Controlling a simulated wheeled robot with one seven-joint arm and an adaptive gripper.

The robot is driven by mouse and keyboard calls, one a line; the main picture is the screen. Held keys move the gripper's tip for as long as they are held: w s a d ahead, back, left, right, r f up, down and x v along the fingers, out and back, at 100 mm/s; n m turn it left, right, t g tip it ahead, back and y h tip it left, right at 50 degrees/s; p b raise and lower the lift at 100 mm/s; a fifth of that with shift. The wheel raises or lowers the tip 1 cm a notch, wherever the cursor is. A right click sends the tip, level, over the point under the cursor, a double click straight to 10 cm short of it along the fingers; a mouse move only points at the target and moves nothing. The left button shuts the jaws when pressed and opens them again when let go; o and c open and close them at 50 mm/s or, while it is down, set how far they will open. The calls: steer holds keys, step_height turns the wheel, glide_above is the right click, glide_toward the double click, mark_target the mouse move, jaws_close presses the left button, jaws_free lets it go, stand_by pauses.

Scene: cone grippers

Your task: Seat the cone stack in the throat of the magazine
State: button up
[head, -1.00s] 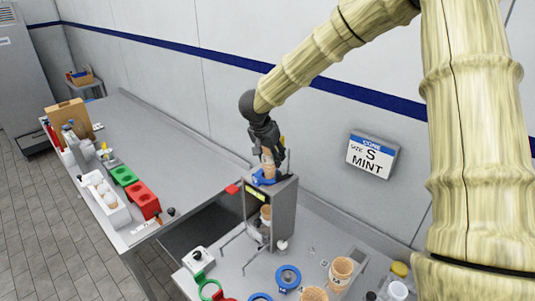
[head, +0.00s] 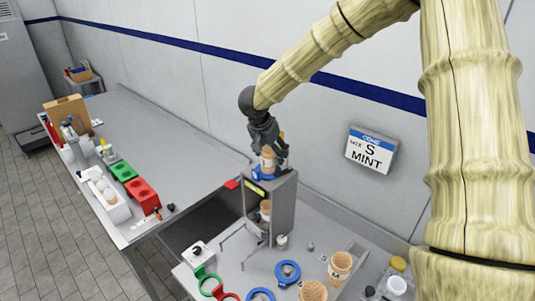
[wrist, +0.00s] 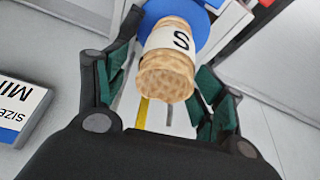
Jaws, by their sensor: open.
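The cone stack (wrist: 168,72) is tan with a waffle-patterned end and a white band marked S. It stands in the blue throat ring (wrist: 200,25) on top of the magazine. In the head view the stack (head: 267,160) is upright on the grey magazine (head: 284,205), with the blue ring (head: 262,174) around its lower end. My gripper (head: 270,158) is at the stack from above. In the wrist view its green-padded fingers (wrist: 165,88) are spread on either side of the stack, with gaps showing. How deep the stack sits inside the ring is hidden.
A blue ring (head: 287,272) and cone stacks (head: 340,265) stand on the near counter. A wall sign (head: 370,150) reads S MINT. Red (head: 143,193) and green (head: 123,172) holders line the left counter's edge. The left counter's middle is clear.

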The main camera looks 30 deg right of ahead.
steer(key=v, duration=1.2)
steer(key=shift+a+f, duration=0.1)
steer(key=shift+f, duration=0.05)
stand_by(0.5)
